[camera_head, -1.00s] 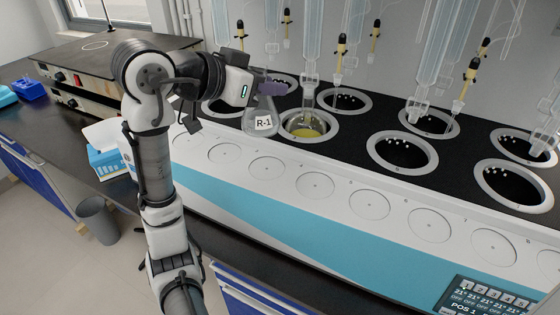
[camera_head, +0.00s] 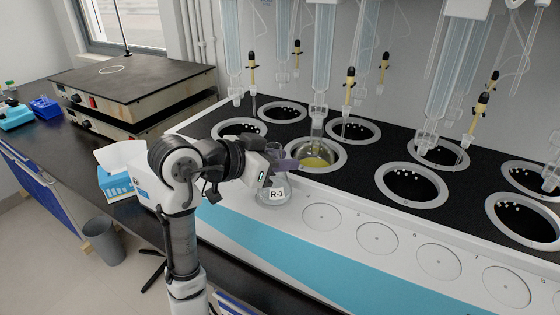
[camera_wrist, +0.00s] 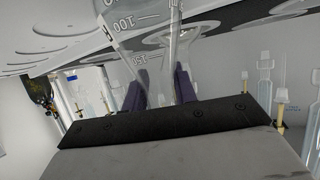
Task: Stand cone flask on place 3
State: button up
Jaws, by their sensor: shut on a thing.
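The clear cone flask (camera_head: 272,194), with a white R-1 label, is upright over the white front ledge of the distiller, left of the first uncovered round place (camera_head: 322,216). It covers the spot beneath it, and I cannot tell whether its base touches the ledge. My gripper (camera_head: 284,165) is shut on the flask's neck with purple fingers. In the wrist view, my gripper (camera_wrist: 160,90) has a finger on each side of the clear neck, and the flask (camera_wrist: 150,28) shows its volume marks. The number of the place under it is not readable.
Behind the flask, a round well (camera_head: 315,158) holds something yellow. Further wells and glass columns with yellow-black taps stand behind. More round places (camera_head: 377,237) run along the ledge to the right, clear. Hot plates (camera_head: 135,80) and a tissue box (camera_head: 118,182) are at left.

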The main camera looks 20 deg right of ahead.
jog(key=shift+f, duration=0.3)
jog(key=shift+f, duration=0.1)
jog(key=o, duration=1.1)
